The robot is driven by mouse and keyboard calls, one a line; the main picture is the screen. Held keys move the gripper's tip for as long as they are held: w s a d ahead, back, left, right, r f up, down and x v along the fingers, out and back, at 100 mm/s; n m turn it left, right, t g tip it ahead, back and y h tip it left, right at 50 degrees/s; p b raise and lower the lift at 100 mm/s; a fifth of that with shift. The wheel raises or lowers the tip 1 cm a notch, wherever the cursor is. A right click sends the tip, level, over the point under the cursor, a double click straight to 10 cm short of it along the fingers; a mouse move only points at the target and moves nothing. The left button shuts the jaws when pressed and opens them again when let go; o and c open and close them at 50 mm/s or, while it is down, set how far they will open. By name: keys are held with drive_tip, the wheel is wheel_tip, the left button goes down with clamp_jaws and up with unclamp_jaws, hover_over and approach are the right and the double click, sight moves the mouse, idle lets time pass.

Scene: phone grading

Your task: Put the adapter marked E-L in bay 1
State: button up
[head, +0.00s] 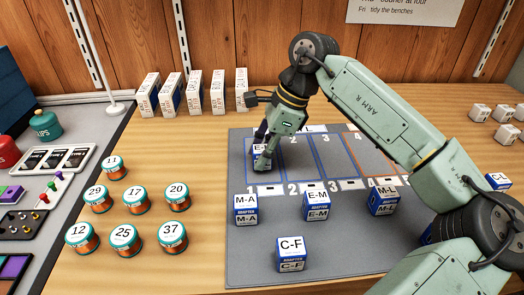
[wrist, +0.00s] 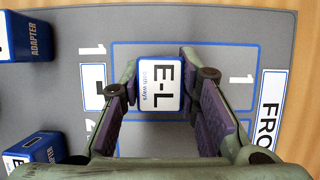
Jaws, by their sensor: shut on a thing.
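My gripper (head: 264,158) reaches down over the left end of the grey mat (head: 250,270). It is shut on the adapter marked E-L (wrist: 160,83), a small white-topped block with blue edges, with a finger on either side.
Adapters M-A (head: 246,209), E-M (head: 317,206), M-L (head: 383,201) and C-F (head: 291,255) stand on the mat in front of the bays. Numbered round tins (head: 125,238) stand to the left. White boxes (head: 195,93) line the back. The other bays I can see look empty.

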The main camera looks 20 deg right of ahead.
drive_tip(key=shift+f, duration=0.25)
drive_tip(key=o, duration=1)
drive_tip(key=shift+r, duration=0.15)
drive_tip(key=shift+o, duration=0.2)
drive_tip(key=v, duration=1.2)
drive_tip(key=shift+b, duration=0.3)
drive_tip(key=shift+r, duration=0.15)
